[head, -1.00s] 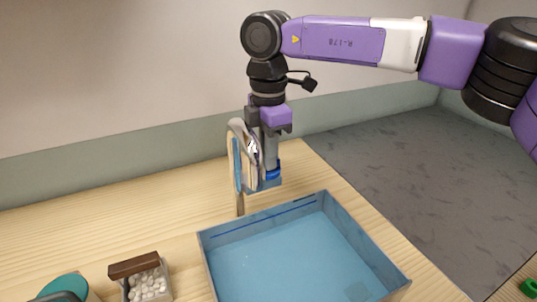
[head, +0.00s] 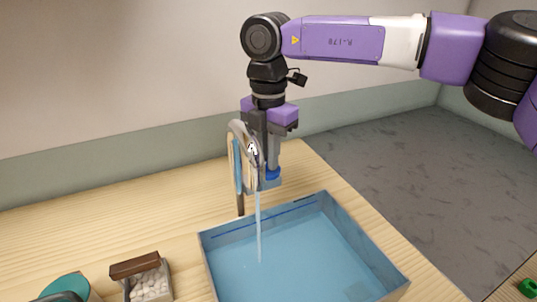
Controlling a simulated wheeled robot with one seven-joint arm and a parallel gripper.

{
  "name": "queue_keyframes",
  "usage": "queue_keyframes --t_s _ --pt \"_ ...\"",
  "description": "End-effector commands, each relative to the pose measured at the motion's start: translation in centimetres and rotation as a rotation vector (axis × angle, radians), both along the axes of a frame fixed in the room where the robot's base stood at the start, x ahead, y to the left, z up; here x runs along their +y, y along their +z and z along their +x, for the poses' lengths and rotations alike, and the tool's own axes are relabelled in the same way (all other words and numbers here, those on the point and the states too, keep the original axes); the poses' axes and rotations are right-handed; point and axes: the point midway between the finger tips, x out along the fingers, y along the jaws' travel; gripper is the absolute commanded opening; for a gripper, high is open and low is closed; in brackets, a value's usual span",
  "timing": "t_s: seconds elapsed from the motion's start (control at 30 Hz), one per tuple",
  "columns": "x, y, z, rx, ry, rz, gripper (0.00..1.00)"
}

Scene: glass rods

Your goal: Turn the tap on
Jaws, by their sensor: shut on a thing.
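The tap (head: 237,127) is a silvery curved pipe standing on the wooden counter behind the basin. A thin stream of water (head: 259,225) falls from its spout into the blue basin (head: 368,235). My gripper (head: 264,172) points down right beside the tap, partly behind the spout. It is shut on the tap's handle, which is mostly hidden between the jaws and behind the spout. A bit of blue shows at the fingertips.
A small box of white pebbles (head: 150,287) with a brown block (head: 135,265) stands left of the basin. A teal round item (head: 65,287) is at the lower left.

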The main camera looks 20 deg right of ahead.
Motion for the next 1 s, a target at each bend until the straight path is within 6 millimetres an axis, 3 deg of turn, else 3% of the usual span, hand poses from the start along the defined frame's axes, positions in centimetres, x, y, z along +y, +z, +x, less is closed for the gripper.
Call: queue_keyframes --t_s 0.5,1.0 --pt "-0.04 0.17 0.06 -0.003 0.425 0.0 0.0" --pt "-0.05 0.15 0.09 -0.003 0.579 0.0 0.0"
